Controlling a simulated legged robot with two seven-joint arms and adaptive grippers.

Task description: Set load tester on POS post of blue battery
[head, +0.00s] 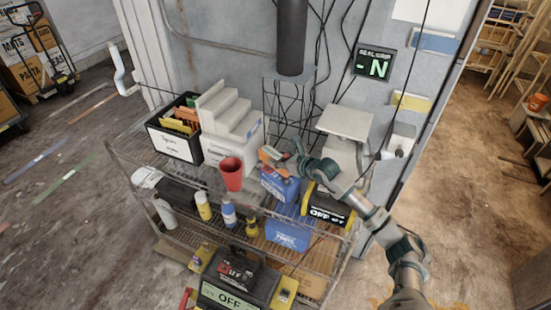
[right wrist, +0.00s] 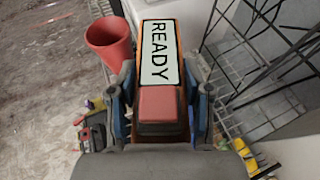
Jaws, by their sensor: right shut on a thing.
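The load tester (right wrist: 158,60) is an orange device with a white READY label and a red block at its near end. My right gripper (right wrist: 162,103) is shut on it, a finger on each side. In the head view the tester (head: 270,156) shows as a small orange piece at my right gripper (head: 288,158), just above the blue battery (head: 280,187) on the cart's top shelf. The gripper and tester partly cover the battery's top, so I cannot make out its POS post or whether the tester touches it. My left gripper is out of view.
A red cup (head: 231,174) stands left of the battery, a yellow-black OFF unit (head: 327,207) right of it. Behind are a white stepped block (head: 228,110) and a black bin (head: 174,138). The wire cart (head: 125,160) is crowded; a blue box (head: 287,235) sits lower.

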